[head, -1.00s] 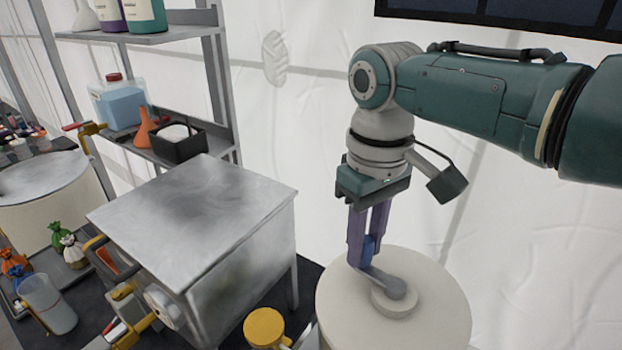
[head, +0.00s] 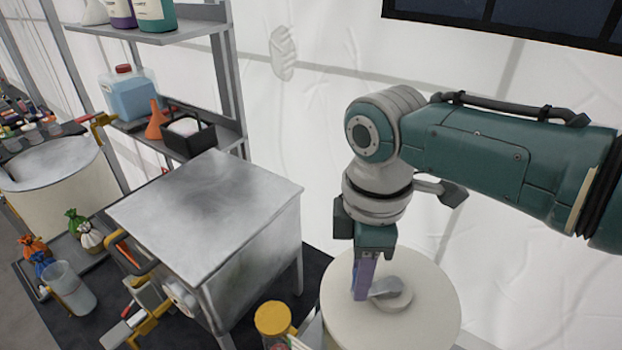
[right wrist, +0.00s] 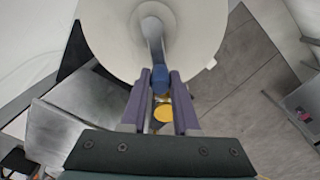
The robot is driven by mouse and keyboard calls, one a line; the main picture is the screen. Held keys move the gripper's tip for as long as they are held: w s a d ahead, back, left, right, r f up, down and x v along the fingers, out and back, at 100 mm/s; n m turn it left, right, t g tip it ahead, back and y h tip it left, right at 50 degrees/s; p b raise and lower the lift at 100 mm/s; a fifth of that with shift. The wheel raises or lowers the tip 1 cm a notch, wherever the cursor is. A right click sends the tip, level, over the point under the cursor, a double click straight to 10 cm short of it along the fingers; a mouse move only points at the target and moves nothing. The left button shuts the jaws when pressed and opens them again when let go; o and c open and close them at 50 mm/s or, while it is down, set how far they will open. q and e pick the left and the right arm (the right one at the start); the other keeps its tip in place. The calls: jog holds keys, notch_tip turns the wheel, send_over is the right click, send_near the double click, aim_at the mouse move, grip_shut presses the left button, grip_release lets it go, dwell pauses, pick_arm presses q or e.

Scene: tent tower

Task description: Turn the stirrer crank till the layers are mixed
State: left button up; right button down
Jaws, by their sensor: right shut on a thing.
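The stirrer crank (head: 386,287) is a grey arm on a round hub on top of a pale cylindrical vessel (head: 430,310). Its blue knob shows in the right wrist view (right wrist: 160,80), between the purple fingers of my right gripper (right wrist: 160,84). In the head view my right gripper (head: 362,285) points down at the left end of the crank and is shut on the knob. The layers inside the vessel are hidden by its closed top. My left gripper is not in view.
A metal box-shaped bench (head: 205,205) stands left of the vessel. A yellow-lidded jar (head: 273,318) is close to the vessel's left side. Shelves with a blue jug (head: 132,98), an orange funnel (head: 155,122) and a black bin (head: 188,138) stand behind. A white tent wall is at the back.

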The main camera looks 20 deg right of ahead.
jog(key=s+n, duration=0.1)
jog(key=n, duration=0.1)
jog(key=s+n+p, duration=0.1)
jog(key=n, duration=0.1)
jog(key=shift+d+r+n+p, duration=0.15)
jog(key=shift+n+p, duration=0.15)
jog(key=n, duration=0.1)
jog(key=s+n, duration=0.1)
jog(key=n, duration=0.1)
jog(key=shift+s+d+p, duration=0.2)
jog(key=shift+d+p, duration=0.1)
jog(key=shift+p, duration=0.1)
jog(key=shift+s+d+n, duration=0.1)
jog(key=shift+s+n, duration=0.05)
jog(key=shift+n, duration=0.25)
jog(key=c, duration=0.7)
grip_release()
jog(key=shift+o, duration=0.2)
